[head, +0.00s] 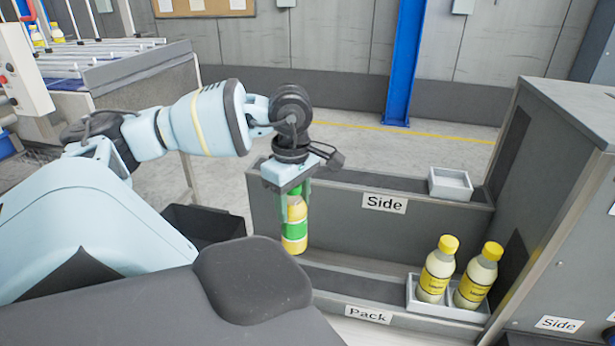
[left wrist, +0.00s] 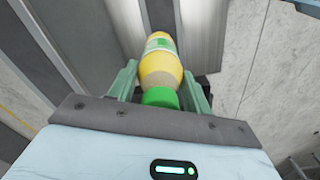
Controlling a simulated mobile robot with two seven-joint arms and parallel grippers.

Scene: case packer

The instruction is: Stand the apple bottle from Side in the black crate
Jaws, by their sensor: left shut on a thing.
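My left gripper (head: 290,187) points down and is shut on the apple bottle, a yellow bottle with a green label and green cap (head: 294,222). The bottle hangs upright in the air in front of the Side shelf (head: 320,210), near its left end. In the left wrist view the bottle (left wrist: 160,68) sits between the two green fingers (left wrist: 160,90), cap nearest the palm. The black crate (head: 200,222) is on the floor to the left of the shelf, partly hidden by my arm and body. My right gripper is not in view.
A grey tray (head: 467,186) stands on the Side shelf's right end. Two yellow-capped bottles (head: 436,270) (head: 478,276) stand in a tray on the lower Pack shelf. A grey cabinet (head: 560,200) closes the right side. A conveyor (head: 140,85) is at the back left.

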